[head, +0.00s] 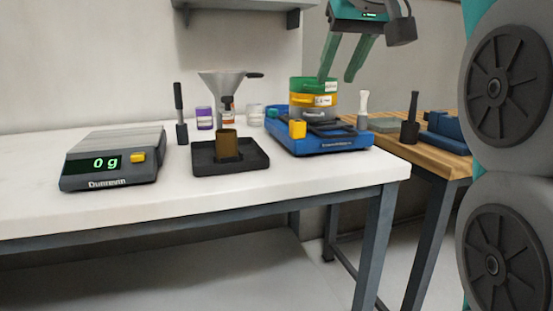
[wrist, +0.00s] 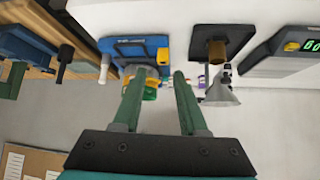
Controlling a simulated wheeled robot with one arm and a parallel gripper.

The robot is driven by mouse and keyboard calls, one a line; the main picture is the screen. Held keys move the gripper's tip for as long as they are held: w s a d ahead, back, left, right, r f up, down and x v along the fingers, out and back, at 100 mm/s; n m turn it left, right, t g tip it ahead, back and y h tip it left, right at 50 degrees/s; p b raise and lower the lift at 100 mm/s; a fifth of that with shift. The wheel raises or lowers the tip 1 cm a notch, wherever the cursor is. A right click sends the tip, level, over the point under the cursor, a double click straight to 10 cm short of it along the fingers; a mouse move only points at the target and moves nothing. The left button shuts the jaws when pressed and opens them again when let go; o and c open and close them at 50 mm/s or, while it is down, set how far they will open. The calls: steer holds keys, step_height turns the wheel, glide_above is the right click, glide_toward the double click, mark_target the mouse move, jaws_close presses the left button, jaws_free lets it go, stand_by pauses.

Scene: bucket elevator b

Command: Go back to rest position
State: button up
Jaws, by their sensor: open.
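My gripper (head: 346,58) is open, with two green fingers pointing down. In the head view it hangs above and slightly right of a stack of green and yellow rings (head: 313,97) on a blue machine (head: 318,142). In the wrist view the gripper (wrist: 158,78) has nothing between its fingertips, and the blue machine (wrist: 125,50) lies beyond them. The fingers partly hide the stack there. In the head view the left fingertip overlaps the top of the stack; I cannot tell whether they touch.
A scale (head: 112,158) reading 0 g stands left on the white table (head: 210,202). A funnel (head: 222,84) and a brown cup (head: 228,146) on a black tray (head: 205,168) stand mid-table. A wooden bench (head: 440,155) is at right. A grey shelf (head: 245,8) hangs above.

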steer(key=s+d+f+m+g, duration=0.1)
steer(key=s+d+f+g, duration=0.2)
steer(key=f, duration=1)
steer(key=s+d+f+m+g, duration=0.1)
steer(key=s+f+g, duration=0.3)
steer(key=f, duration=0.9)
steer(key=s+d+f+g+h, duration=0.1)
steer(key=s+f+g, duration=0.2)
steer(key=s+f, duration=1.7)
steer(key=shift+s+d+f, duration=0.15)
steer(key=shift+s+f, duration=0.1)
steer(key=shift+f, duration=0.6)
